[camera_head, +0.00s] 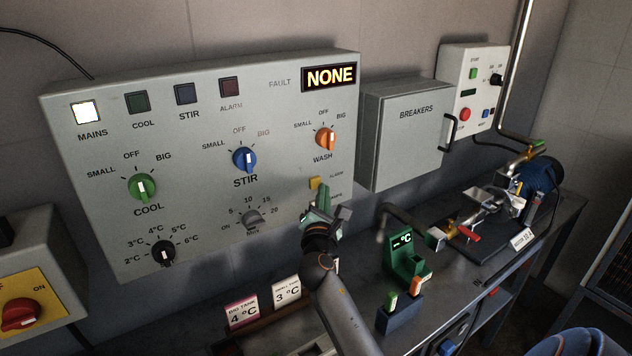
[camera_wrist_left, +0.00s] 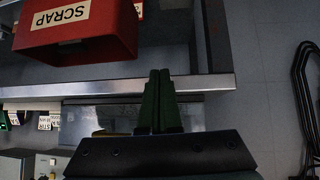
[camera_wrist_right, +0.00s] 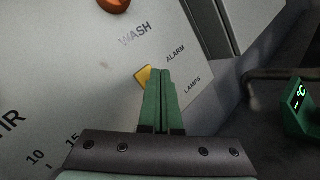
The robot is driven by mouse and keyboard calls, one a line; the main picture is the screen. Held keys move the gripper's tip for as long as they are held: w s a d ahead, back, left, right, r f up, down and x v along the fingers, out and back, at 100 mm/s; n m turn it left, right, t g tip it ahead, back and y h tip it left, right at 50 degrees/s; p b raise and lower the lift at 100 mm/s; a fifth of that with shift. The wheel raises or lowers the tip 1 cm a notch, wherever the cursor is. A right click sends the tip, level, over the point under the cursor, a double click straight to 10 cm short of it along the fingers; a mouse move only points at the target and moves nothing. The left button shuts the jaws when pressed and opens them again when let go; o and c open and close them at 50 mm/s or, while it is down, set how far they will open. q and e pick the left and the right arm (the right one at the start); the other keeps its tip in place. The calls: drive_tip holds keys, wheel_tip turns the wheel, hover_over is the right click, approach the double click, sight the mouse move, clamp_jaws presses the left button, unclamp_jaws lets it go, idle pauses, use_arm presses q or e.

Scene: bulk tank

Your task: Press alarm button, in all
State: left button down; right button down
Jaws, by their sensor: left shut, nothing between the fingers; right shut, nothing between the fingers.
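The yellow alarm button (camera_head: 314,183) is a small square on the lower right of the grey control panel (camera_head: 200,190), beside the ALARM label. In the right wrist view the yellow button (camera_wrist_right: 142,75) shows just beyond the fingertips of my right gripper (camera_wrist_right: 162,72). My right gripper (camera_head: 322,190) is shut and empty, its tips at or very near the button; I cannot tell whether they touch. The alarm lamp (camera_head: 230,87) is dark, and the fault display (camera_head: 328,77) reads NONE. My left gripper (camera_wrist_left: 158,72) is shut and empty, seen only in the left wrist view.
The breakers box (camera_head: 412,125) stands right of the panel. A green temperature reader (camera_head: 403,255), tank cards (camera_head: 243,311) and a pump (camera_head: 495,205) are on the bench. A red scrap bin (camera_wrist_left: 80,45) shows in the left wrist view. The mains lamp (camera_head: 86,111) is lit.

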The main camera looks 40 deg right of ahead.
drive_tip(key=shift+s, duration=0.15)
drive_tip(key=s, duration=0.1)
drive_tip(key=s+p, duration=0.1)
drive_tip(key=s, duration=0.1)
drive_tip(key=s+p, duration=0.1)
drive_tip(key=s, duration=0.1)
drive_tip(key=shift+a, duration=0.3)
drive_tip(key=shift+f, duration=0.1)
idle(0.9)
